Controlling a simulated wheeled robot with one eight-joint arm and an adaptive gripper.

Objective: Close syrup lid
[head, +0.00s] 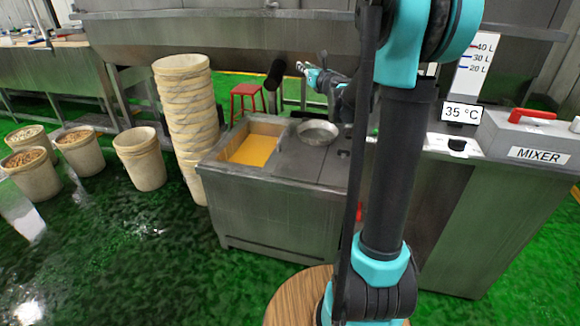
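The syrup tank (262,215) is a grey metal box in the middle of the head view. Its left part is open, and yellow-orange syrup (256,149) shows inside. A flat grey panel (300,163) covers the right part; I cannot tell if this is the lid. A dark cylinder (275,73) shows above the back of the tank, and what it belongs to is unclear. My gripper (302,67) is behind and above the tank, just right of that cylinder. It is small in view, so its opening and any contact are unclear. My arm hides the tank's right side.
A round metal pan (317,132) sits on the tank's top. A tall stack of tubs (187,110) stands close to the tank's left side. More tubs (139,158) stand further left. A red stool (248,99) is behind. The mixer cabinet (450,215) is at the right.

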